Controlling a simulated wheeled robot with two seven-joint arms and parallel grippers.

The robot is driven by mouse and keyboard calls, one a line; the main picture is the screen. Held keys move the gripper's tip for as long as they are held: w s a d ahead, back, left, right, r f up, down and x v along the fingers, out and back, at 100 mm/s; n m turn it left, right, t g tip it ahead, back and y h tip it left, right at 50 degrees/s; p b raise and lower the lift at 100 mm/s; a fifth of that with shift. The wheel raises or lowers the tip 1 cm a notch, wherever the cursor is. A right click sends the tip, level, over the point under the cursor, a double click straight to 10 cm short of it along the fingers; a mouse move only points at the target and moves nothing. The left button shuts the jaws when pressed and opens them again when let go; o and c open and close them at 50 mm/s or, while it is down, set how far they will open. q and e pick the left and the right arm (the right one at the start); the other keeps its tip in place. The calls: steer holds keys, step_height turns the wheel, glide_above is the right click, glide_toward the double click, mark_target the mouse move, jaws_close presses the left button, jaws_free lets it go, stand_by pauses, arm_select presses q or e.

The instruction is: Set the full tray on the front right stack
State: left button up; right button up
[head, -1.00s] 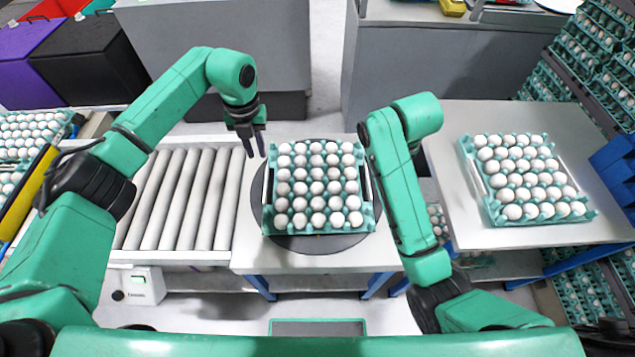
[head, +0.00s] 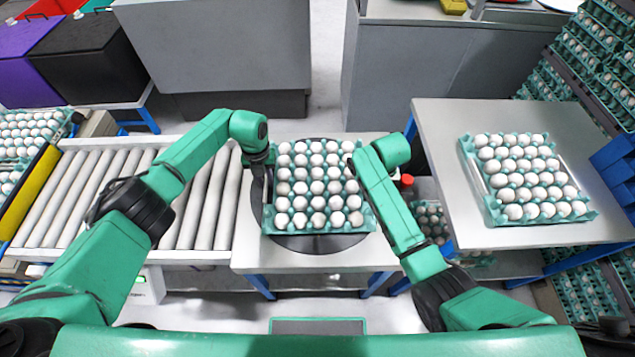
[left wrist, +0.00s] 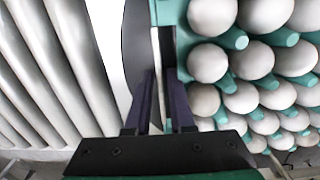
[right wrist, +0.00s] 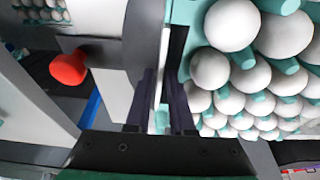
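The full tray (head: 318,232), teal with white eggs, lies on a dark round turntable (head: 320,244) on the middle table. My left gripper (head: 262,180) is at its left side, mostly hidden by its own wrist. Another full egg tray (head: 490,210) lies on the right table.
A roller conveyor (head: 90,195) runs left of the middle table, with more egg trays (head: 30,135) at its far left. The right table (head: 450,140) has bare room around its tray. A red-capped object (head: 407,180) shows beside my right arm. Racked trays (head: 590,60) stand at the far right.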

arm_select(q)
jaws_close()
arm_select(e)
jaws_close()
arm_select(q)
steer(key=shift+r, duration=0.1)
stand_by(0.9)
